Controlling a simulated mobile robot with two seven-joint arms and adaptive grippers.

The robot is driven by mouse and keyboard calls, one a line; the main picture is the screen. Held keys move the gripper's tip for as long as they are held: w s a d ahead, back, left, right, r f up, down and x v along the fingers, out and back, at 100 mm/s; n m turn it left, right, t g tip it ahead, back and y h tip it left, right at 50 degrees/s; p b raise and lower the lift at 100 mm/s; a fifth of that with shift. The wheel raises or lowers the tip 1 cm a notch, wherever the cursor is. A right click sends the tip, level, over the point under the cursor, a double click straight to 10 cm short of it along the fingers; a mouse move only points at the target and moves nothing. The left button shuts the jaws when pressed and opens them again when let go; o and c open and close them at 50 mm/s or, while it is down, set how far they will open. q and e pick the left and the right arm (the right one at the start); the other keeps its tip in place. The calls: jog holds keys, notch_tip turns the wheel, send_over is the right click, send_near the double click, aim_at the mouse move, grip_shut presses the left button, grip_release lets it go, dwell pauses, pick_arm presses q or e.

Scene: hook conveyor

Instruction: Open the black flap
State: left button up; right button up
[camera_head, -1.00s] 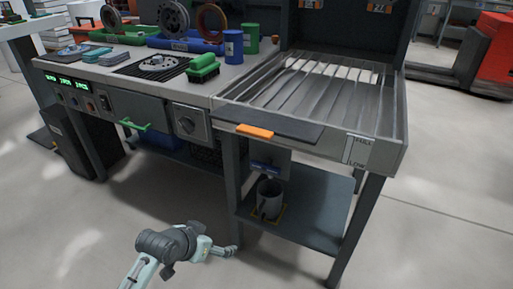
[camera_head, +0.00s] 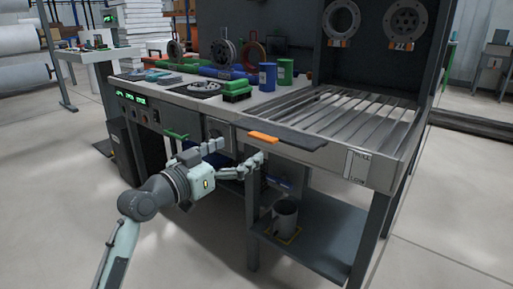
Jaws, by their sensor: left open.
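The black flap (camera_head: 300,142) lies flat along the front edge of the slatted conveyor bed. Its orange handle (camera_head: 262,137) sticks out at the flap's left part. My left gripper (camera_head: 238,153) is open and empty, with its fingers spread just below and to the left of the orange handle. It appears apart from the handle, though the exact depth gap is hard to tell. My right gripper is not in view.
The slatted bed (camera_head: 352,110) runs back from the flap. A green drawer handle (camera_head: 175,135) and a workbench with a green brush (camera_head: 237,90) and cans are to the left. A grey mug (camera_head: 285,217) stands on the lower shelf (camera_head: 335,240). The floor in front is clear.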

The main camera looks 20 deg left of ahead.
aim_at(259, 138)
pick_arm(q)
jog(key=x, duration=0.7)
jog(key=shift+w+d, duration=0.1)
jog(key=shift+w, duration=0.3)
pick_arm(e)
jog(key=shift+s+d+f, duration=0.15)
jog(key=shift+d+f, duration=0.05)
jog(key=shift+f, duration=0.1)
pick_arm(q)
jog(key=c, duration=1.6)
jog(key=shift+c, duration=0.4)
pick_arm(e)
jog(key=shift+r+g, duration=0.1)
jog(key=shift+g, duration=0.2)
